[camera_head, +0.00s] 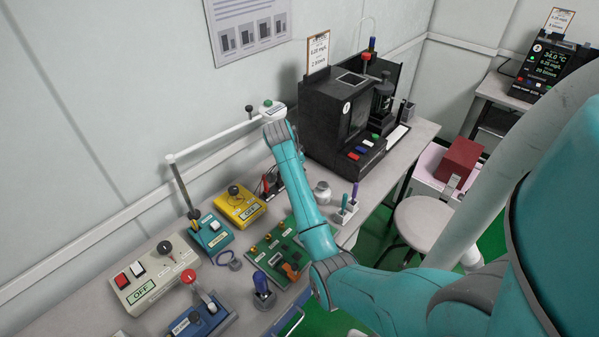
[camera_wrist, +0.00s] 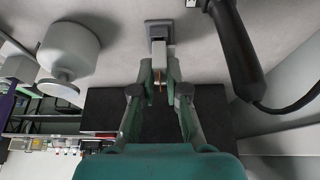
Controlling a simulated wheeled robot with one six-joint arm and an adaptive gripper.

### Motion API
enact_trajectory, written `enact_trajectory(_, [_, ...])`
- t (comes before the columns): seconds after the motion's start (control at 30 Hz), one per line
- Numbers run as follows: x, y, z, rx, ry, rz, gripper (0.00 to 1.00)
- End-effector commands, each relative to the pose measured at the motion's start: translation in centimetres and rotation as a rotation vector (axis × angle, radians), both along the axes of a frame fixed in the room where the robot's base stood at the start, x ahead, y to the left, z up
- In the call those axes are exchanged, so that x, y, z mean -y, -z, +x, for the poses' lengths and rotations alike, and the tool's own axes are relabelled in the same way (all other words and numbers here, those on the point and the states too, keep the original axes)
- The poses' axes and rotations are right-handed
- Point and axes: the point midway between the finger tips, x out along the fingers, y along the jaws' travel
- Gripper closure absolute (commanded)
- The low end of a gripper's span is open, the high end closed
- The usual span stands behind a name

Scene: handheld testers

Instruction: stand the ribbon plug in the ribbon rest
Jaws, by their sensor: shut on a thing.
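In the wrist view my gripper (camera_wrist: 160,76) is shut on the ribbon plug (camera_wrist: 159,50), a small light-grey block with a thin orange strip below it between the fingers. The ribbon rest (camera_wrist: 150,23), a small dark-grey block on the light bench, lies straight beyond the fingertips. The plug overlaps the rest in this view. I cannot tell whether the plug is seated in the rest or just above it. In the head view my forearm hides the gripper, the plug and the rest.
A white rounded vessel (camera_wrist: 68,48) stands left of my fingers, and a black-handled tool (camera_wrist: 238,50) with a cable lies to the right. In the head view, the black machine (camera_head: 330,115) stands behind. A green circuit board (camera_head: 275,250) and a yellow tester (camera_head: 240,207) sit nearer.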

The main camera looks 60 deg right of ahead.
Motion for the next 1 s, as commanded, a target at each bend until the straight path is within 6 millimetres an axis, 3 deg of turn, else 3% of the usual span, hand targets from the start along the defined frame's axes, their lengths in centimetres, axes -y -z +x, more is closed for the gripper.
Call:
enact_trajectory(0.03, [0.0,0.0,0.0,0.0,0.0,0.0,1.0])
enact_trajectory(0.1, [0.0,0.0,0.0,0.0,0.0,0.0,0.75])
enact_trajectory(0.17, [0.0,0.0,0.0,0.0,0.0,0.0,0.6])
enact_trajectory(0.2, [0.0,0.0,0.0,0.0,0.0,0.0,0.58])
enact_trajectory(0.57, [-0.2,-0.5,0.1,0.0,-0.001,-0.001,0.58])
enact_trajectory(1.0, [-2.5,-6.1,0.6,0.002,-0.001,-0.001,0.58])
